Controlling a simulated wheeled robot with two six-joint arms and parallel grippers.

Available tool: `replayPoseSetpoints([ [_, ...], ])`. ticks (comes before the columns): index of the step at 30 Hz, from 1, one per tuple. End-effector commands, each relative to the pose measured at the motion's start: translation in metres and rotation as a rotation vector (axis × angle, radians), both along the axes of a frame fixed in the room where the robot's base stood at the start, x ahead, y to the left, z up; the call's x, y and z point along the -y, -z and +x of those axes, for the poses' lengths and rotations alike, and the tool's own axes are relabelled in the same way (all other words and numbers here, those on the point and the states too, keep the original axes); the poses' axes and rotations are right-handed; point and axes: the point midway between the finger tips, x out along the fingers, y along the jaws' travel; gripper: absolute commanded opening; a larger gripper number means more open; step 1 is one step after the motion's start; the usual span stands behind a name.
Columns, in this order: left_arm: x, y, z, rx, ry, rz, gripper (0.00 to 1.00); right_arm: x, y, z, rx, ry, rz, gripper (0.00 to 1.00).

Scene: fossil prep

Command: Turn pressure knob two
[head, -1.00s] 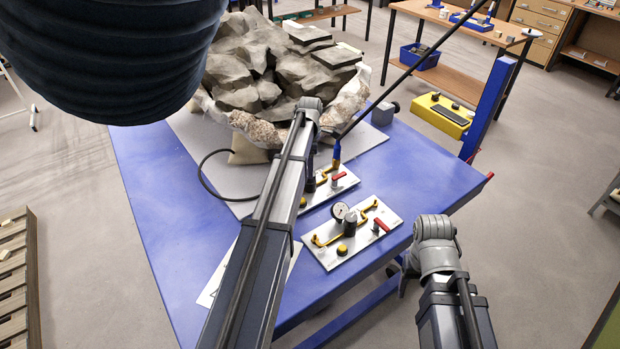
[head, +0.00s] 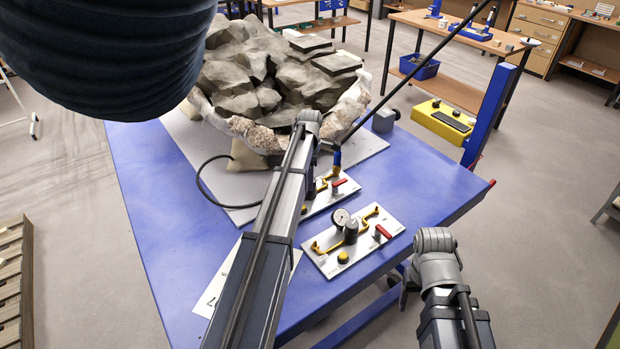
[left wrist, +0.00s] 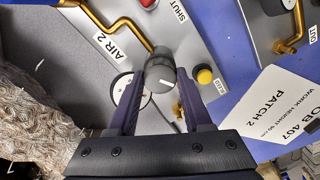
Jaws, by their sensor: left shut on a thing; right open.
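Pressure knob two is the dark grey round knob (left wrist: 161,74) with a white mark, on the panel lettered AIR 2 (left wrist: 185,55) in the left wrist view. My left gripper (left wrist: 160,85) has one finger on each side of the knob and is shut on it. In the head view this panel (head: 312,208) is the farther one, partly hidden by my left arm. My left gripper (head: 308,186) is mostly hidden there behind its own arm. My right wrist shows at the lower right of the head view; its fingers are not visible.
A nearer panel (head: 325,262) carries a gauge, a black knob (head: 351,231), a red lever (head: 383,231) and a yellow button (head: 343,257). A jacketed rock block (head: 265,80) fills the back of the blue table (head: 150,220). A black hose (head: 203,187) loops left of my arm.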

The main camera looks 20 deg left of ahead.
Motion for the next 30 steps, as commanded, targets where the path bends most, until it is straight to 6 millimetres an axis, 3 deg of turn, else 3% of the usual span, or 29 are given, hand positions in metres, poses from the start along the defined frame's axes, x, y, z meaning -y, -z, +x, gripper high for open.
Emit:
replayPoseSetpoints([
  [3, 0.0, 0.0001, -0.0001, 0.0, 0.0, 0.0, 0.0, 0.0, 0.0001, 0.0, 0.0, 0.0, 0.0, 0.68],
  [14, 0.0001, 0.0001, -0.0002, 0.0, 0.053, 0.0, 0.0, 0.0, 0.0001, 0.0, 0.0, 0.0, 0.0, 0.68],
  [30, 0.0, 0.0001, 0.0, 0.0, 0.505, 0.0, 0.0, 0.0, 0.0001, 0.0, 0.0, 0.0, 0.0, 0.68],
])
